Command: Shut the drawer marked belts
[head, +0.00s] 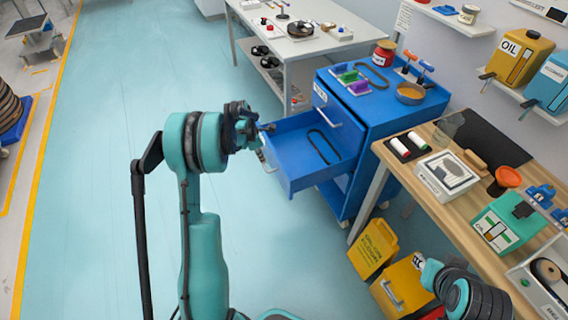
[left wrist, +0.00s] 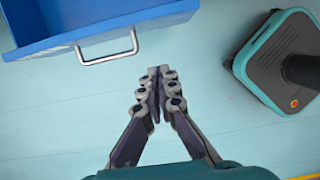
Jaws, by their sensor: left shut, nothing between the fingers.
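A blue drawer (head: 292,180) stands pulled out of the blue cabinet (head: 392,118), with a dark belt loop (head: 324,146) inside. Its label cannot be read. Its grey handle (left wrist: 107,50) shows at the upper left of the left wrist view. My left gripper (head: 268,128) is at the drawer's outer front end, partly in front of it in the head view. In the left wrist view its fingers (left wrist: 157,78) are together and empty, apart from the handle in the picture. My right gripper (head: 422,266) shows only in part at the lower right, its fingers unclear.
A closed upper drawer with a handle (head: 334,108) is above the open one. Clamps and a bowl (head: 410,94) stand on the cabinet. A wooden bench (head: 420,188) is to the right, with yellow bins (head: 374,250) below. The floor (head: 100,150) at left is clear.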

